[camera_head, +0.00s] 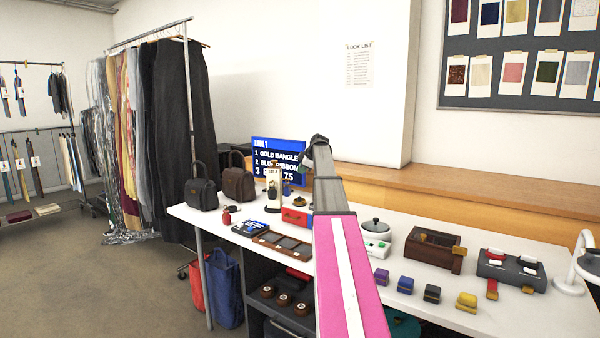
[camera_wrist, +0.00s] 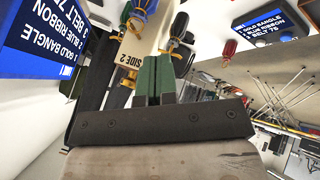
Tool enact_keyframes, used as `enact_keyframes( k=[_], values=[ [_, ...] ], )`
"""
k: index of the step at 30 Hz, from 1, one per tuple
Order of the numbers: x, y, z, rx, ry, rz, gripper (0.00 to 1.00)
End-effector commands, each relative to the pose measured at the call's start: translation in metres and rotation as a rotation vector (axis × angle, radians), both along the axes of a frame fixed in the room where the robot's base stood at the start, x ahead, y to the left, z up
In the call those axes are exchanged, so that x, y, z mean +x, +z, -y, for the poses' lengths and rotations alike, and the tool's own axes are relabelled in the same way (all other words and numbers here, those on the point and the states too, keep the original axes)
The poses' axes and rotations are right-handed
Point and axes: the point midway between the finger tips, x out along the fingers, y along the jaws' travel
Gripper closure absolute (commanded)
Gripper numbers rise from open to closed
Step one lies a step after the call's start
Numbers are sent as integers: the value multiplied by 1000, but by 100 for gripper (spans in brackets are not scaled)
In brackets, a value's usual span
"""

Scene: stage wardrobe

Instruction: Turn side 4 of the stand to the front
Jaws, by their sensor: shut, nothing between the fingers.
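The stand (camera_head: 273,196) is a cream upright post near the back of the white table, with dark and yellow items hanging on it. In the wrist view the stand (camera_wrist: 130,50) shows a panel reading SIDE 2, tilted in the picture. Side 4 cannot be made out. My gripper (camera_wrist: 155,82) has green fingers, shut and empty, just beside the SIDE 2 panel and the hanging items; I cannot tell whether it touches them. In the head view my pink and grey arm reaches towards the stand, and the fingertips are hard to make out.
A blue screen (camera_head: 278,160) listing gold bangle, blue ribbon and belt stands behind the stand. A red box (camera_head: 296,217), a compartment tray (camera_head: 283,244) and a blue-faced tablet (camera_head: 250,228) are close by. Handbags (camera_head: 202,192) stand at left. The right side holds several small boxes and a scale (camera_head: 376,240).

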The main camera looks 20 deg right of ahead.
Motion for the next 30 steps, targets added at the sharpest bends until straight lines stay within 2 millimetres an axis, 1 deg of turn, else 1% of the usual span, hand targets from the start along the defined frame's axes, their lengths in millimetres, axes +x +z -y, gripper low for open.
enact_keyframes(
  k=[5,15,18,21,25,30],
  values=[
    [15,-20,-7,0,3,-2,100],
    [51,-70,-23,-1,3,-3,100],
    [71,-67,-18,-1,2,-2,100],
    [82,-66,-15,-1,2,-2,100],
    [88,-65,-13,-1,2,-2,100],
    [88,-65,-13,-1,2,-2,100]
  ],
)
